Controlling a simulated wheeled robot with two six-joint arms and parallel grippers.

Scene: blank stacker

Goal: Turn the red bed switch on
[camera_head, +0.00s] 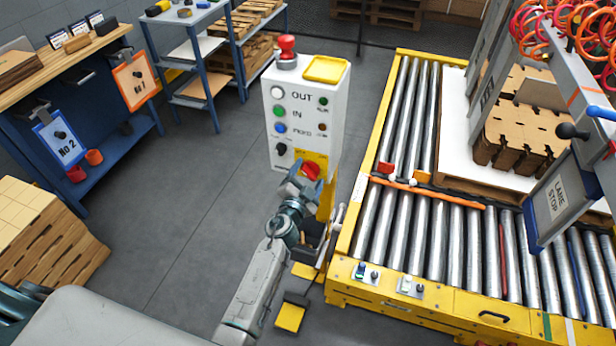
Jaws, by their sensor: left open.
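A red rotary switch (312,170) sits on a yellow plate low on the white control box (305,110). It is partly hidden by my left gripper (306,208), which is open just in front of and below it. I cannot tell whether they touch, or how the switch is set. Two small switch plates, the left one (366,271) and the right one (410,287), are on the yellow front frame of the roller bed (440,302). No red shows clearly on them. My right gripper is not in view.
The box also has a red mushroom button (287,46) on top and several buttons on its face. An orange bar (425,188) crosses the rollers. A pallet with cardboard (520,130) stands behind it. Grey floor (190,220) is clear to the left.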

